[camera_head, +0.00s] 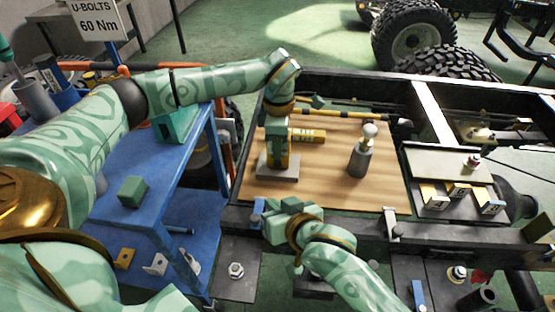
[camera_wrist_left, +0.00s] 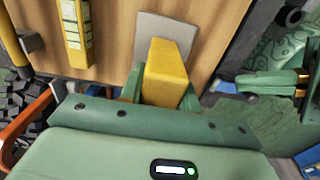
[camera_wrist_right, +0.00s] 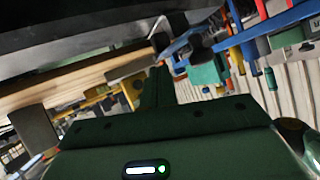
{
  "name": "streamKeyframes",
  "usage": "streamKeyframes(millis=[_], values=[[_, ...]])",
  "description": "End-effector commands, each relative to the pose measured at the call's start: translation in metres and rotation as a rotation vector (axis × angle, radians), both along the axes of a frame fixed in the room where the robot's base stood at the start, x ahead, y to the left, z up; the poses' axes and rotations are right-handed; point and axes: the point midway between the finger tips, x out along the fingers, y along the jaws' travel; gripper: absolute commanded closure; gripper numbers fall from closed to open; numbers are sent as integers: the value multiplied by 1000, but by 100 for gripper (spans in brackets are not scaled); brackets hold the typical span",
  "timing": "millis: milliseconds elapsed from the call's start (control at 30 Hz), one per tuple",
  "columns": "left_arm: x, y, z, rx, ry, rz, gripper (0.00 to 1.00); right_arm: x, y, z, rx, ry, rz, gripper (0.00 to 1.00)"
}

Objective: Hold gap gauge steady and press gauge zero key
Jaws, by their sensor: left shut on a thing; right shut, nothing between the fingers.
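The gap gauge (camera_head: 284,161) is a yellow block standing upright on a grey plate (camera_head: 291,174) on the wooden board. My left gripper (camera_head: 277,148) reaches down from above and is shut on it. In the left wrist view the yellow gauge (camera_wrist_left: 166,72) sits between the green fingers (camera_wrist_left: 160,92). My right gripper (camera_head: 274,221) is at the board's front edge, below and apart from the gauge. Its fingers (camera_wrist_right: 157,88) are shut and empty in the right wrist view. I cannot make out the zero key in any view.
A yellow labelled bar (camera_head: 308,136) lies on the wooden board (camera_head: 330,190) behind the gauge. A grey cylinder with a pale knob (camera_head: 360,158) stands to the right. A tray (camera_head: 440,168) with numbered blocks is farther right. A blue bench (camera_head: 165,205) is at the left.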

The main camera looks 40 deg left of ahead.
Motion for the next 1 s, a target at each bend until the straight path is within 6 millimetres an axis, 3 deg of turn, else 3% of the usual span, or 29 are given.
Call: streamKeyframes(millis=[600, 1000], values=[[0, 0, -1, 0, 1, 1, 94, 62, 39, 0, -1, 1, 1, 100], [0, 0, -1, 0, 1, 0, 94, 74, 45, 0, 2, 0, -1, 100]])
